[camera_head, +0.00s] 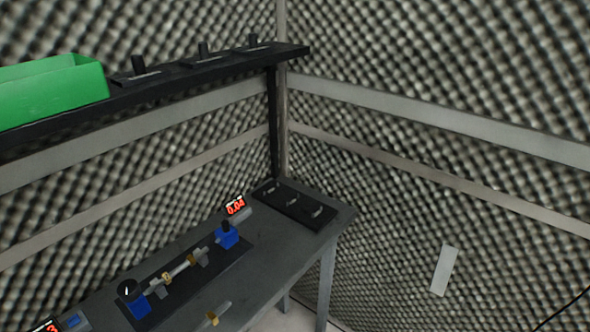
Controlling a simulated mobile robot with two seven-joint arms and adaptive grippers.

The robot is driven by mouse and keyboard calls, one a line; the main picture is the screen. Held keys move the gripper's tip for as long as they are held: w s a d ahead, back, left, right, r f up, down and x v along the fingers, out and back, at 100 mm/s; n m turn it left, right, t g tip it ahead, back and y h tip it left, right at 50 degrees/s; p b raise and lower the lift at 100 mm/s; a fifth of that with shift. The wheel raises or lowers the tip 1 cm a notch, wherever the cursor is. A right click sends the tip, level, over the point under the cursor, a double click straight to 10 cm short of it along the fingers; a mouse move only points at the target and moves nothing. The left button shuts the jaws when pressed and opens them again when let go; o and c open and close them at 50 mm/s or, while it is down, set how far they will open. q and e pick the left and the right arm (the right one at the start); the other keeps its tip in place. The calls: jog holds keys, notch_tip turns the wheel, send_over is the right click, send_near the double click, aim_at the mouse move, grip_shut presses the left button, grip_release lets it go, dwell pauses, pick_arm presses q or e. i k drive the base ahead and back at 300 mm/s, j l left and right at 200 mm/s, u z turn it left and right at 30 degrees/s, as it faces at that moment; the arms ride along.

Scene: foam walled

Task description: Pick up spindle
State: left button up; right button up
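Two spindle-like pieces show on the grey table (262,288). One light rod with brass-coloured parts (181,269) lies across a dark fixture between two blue blocks (140,306). Another short silver and brass piece (216,314) lies on the table near its front edge, close to the bottom of the picture. I cannot tell which of them the task calls the spindle. Neither of my grippers is in view.
A black shelf (190,79) above the table carries a green bin (52,92) and several black pieces with upright posts. A red digital display (236,206) and a black plate with small parts (293,204) stand at the table's far end. Foam walls meet behind it.

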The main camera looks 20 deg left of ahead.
aim_at(191, 260)
jog(key=u, duration=1.35)
